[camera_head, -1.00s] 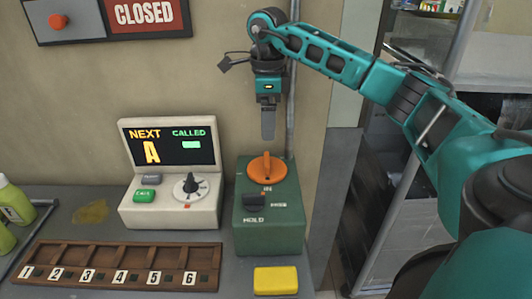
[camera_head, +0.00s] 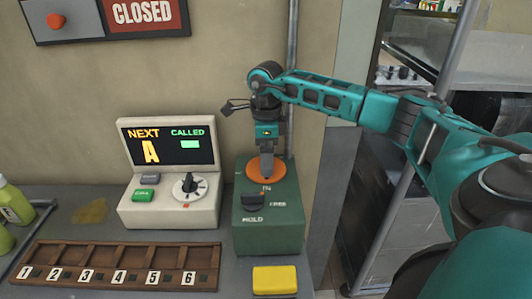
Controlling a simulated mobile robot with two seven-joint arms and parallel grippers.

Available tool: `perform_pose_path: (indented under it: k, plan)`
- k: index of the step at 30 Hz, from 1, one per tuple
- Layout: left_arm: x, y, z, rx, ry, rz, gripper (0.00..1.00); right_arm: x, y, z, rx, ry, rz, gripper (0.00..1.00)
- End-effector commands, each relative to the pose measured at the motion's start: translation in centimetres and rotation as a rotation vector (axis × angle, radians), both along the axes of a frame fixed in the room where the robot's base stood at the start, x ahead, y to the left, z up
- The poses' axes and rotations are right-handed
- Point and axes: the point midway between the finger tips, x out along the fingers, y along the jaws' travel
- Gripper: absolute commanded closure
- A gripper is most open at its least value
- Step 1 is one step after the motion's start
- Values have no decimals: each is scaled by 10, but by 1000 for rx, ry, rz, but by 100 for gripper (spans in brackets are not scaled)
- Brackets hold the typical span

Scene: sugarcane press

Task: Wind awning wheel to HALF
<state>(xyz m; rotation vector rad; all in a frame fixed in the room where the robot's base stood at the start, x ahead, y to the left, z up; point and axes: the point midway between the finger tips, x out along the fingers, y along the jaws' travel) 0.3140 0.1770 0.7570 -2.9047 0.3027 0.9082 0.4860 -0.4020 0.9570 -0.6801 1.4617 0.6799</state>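An orange round wheel (camera_head: 279,170) sits on top of a green box (camera_head: 270,235) at the back of the counter. White lettering that looks like IN is in front of it. A black lever (camera_head: 253,201) sits nearer me on the box, with HOLD and FREE lettering. No HALF mark is readable. My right gripper (camera_head: 266,174) points straight down at the middle of the wheel. It hides the wheel's raised grip, and its fingers are seen edge-on, so I cannot tell whether they close on it. My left gripper is not in view.
A white console (camera_head: 165,213) with a screen, buttons and a dial stands left of the box. A numbered wooden tray (camera_head: 122,262) and a yellow block (camera_head: 275,280) lie in front. A pipe (camera_head: 292,80) runs up the wall behind. Green bottles (camera_head: 14,202) stand far left.

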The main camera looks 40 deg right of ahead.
Motion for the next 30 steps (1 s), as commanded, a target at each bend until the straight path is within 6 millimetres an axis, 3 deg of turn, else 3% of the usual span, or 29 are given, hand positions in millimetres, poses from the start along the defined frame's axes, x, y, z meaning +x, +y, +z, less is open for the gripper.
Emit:
perform_pose_path:
  k: [2,15,30]
  plan:
    - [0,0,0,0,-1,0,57,0,0,0,0,0,0,17]
    - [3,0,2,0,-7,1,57,0,0,0,0,0,0,59]
    - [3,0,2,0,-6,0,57,0,0,1,0,0,132,60]
